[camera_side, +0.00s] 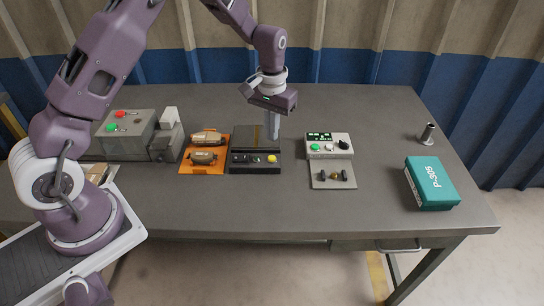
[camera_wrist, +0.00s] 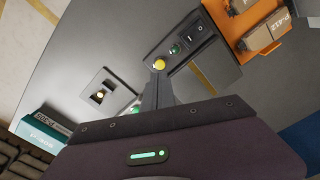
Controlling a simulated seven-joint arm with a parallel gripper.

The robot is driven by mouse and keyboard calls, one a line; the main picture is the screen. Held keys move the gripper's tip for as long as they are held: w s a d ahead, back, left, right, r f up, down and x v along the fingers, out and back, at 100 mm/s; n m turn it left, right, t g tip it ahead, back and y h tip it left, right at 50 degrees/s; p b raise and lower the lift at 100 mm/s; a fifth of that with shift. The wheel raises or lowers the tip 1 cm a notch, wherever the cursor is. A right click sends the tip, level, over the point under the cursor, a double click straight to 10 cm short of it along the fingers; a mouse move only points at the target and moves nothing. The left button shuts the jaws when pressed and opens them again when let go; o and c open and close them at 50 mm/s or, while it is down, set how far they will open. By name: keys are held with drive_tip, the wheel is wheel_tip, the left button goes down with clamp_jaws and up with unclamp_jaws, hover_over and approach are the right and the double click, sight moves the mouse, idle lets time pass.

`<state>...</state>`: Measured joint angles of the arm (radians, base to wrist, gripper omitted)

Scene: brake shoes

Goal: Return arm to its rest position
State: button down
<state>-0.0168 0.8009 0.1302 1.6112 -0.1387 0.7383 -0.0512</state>
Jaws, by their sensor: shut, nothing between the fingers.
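My gripper (camera_side: 272,126) hangs over the table, pointing down, above the right part of a dark station with a yellow button (camera_side: 271,159). Its fingers are together and hold nothing. In the wrist view the closed fingers (camera_wrist: 158,68) show from above, with the yellow button (camera_wrist: 159,64) by their tips. My arm reaches in from the left and bends down to the gripper. Two tan brake shoes (camera_side: 203,158) lie on an orange tray (camera_side: 187,168) left of the dark station.
A light control box (camera_side: 317,147) with a plate (camera_side: 321,183) stands right of the gripper. A teal box (camera_side: 432,182) and a metal cylinder (camera_side: 427,134) are farther right. A grey box (camera_side: 124,145) with red and green buttons stands left. The grey table (camera_side: 290,212) is clear in front.

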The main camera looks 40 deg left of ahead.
drive_tip(key=s+d+r+m+t, duration=0.1)
drive_tip(key=s+d+r+t, duration=0.1)
drive_tip(key=s+r, duration=0.6)
drive_tip(key=s+d+r+t, duration=0.1)
drive_tip(key=s+r, duration=0.4)
drive_tip(key=r, duration=0.7)
drive_tip(key=s+d+r+m+t, duration=0.1)
drive_tip(key=s+r+m+t, duration=0.1)
drive_tip(key=s, duration=1.5)
drive_tip(key=shift+s+d+t, duration=0.15)
drive_tip(key=shift+s+t, duration=0.05)
drive_tip(key=shift+t, duration=0.1)
